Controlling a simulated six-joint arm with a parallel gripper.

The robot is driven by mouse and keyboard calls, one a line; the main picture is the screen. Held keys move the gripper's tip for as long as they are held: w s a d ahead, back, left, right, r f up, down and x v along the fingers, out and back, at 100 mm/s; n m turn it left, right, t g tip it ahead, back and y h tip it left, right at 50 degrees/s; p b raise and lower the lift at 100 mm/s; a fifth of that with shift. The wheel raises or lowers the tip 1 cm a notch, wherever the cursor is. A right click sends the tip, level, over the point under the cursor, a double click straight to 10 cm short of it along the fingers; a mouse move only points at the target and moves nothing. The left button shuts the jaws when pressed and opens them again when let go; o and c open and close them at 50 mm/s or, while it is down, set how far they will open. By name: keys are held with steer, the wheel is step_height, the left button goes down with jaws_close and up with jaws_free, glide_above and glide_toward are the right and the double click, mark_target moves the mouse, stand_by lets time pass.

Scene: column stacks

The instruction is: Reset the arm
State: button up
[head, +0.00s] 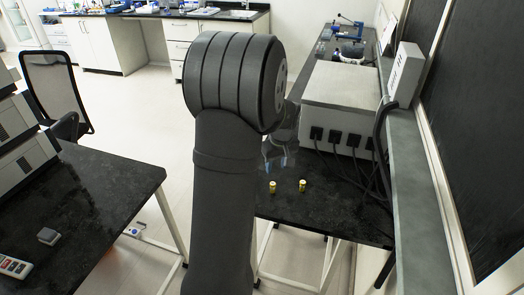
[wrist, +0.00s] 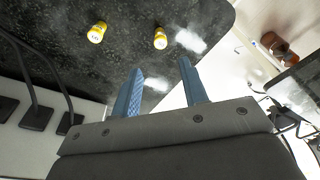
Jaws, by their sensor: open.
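My gripper (head: 276,164) shows in the head view, partly hidden behind my own arm, above the black bench on the right. In the wrist view my gripper (wrist: 162,82) has its two blue fingers apart with nothing between them. Two small yellow cylinders stand apart on the black bench: a left one (head: 272,187) and a right one (head: 302,185). In the wrist view they show beyond the fingertips, one at the left (wrist: 97,32) and one nearer the middle (wrist: 160,38). The gripper touches neither.
A white box with black plugs and cables (head: 340,105) stands on the black bench (head: 345,212), behind the cylinders. Another black bench (head: 95,205) at the left holds grey equipment and a remote (head: 14,267). A chair (head: 55,85) stands behind it. Open floor lies between.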

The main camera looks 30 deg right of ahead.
mark_target(273, 183)
steer(key=f, duration=0.4)
steer(key=w+f, duration=0.1)
steer(key=f, duration=0.7)
steer(key=shift+w+f, duration=0.15)
steer(key=shift+w, duration=0.25)
step_height(273, 183, up, 2)
steer(key=shift+r, duration=0.65)
